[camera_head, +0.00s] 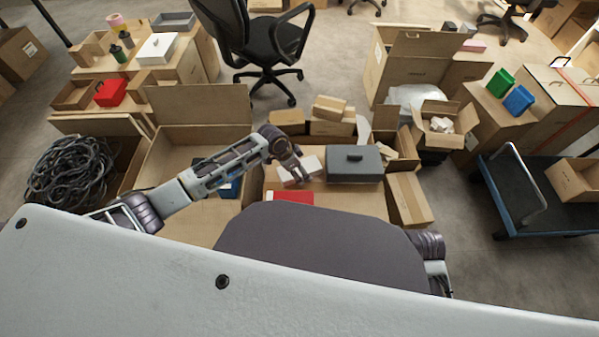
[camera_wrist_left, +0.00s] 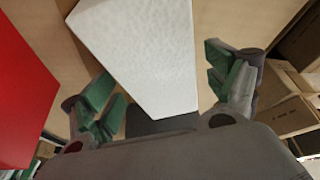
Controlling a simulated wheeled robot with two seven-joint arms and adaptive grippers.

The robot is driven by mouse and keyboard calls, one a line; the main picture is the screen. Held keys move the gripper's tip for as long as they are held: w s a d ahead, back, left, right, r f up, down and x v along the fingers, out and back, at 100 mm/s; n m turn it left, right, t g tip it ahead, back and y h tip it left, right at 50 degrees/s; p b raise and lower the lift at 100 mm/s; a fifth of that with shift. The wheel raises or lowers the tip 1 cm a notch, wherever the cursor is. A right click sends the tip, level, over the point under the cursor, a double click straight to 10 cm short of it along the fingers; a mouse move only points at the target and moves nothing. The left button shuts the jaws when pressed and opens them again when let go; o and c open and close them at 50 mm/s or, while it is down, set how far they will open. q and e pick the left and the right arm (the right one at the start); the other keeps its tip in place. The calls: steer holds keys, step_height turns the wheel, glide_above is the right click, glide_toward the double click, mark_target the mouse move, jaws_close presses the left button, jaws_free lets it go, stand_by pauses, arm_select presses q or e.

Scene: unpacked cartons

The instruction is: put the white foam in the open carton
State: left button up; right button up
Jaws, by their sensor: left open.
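The white foam (camera_head: 312,164) is a pale block on the brown work surface, near the middle of the head view. In the left wrist view the white foam (camera_wrist_left: 145,50) shows large, reaching down between the fingers. My left gripper (camera_head: 297,176) is at the foam, partly covering it in the head view. Its green-padded fingers (camera_wrist_left: 168,95) are open, one on each side of the foam, with gaps visible. A large open carton (camera_head: 199,104) with a raised flap stands left of the foam, partly hidden by my left arm. My right gripper is out of view.
A dark grey case (camera_head: 354,163) with a handle lies just right of the foam. A red box (camera_head: 292,196) lies in front, partly hidden by my body. A blue object (camera_head: 229,187) is in the left carton. Small cartons (camera_head: 330,108) stand behind.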

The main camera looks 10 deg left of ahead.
arm_select(q)
steer(key=shift+d+f, duration=0.1)
steer(key=shift+f, duration=0.05)
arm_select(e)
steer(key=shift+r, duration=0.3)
arm_select(q)
steer(key=shift+c, duration=0.3)
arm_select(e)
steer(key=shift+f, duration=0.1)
arm_select(q)
steer(key=c, duration=0.9)
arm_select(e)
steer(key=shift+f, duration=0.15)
arm_select(q)
steer(key=shift+o, duration=0.2)
steer(key=shift+w+r, duration=0.1)
steer(key=shift+r, duration=0.35)
steer(key=shift+r+p, duration=1.75)
steer(key=shift+r, duration=2.8)
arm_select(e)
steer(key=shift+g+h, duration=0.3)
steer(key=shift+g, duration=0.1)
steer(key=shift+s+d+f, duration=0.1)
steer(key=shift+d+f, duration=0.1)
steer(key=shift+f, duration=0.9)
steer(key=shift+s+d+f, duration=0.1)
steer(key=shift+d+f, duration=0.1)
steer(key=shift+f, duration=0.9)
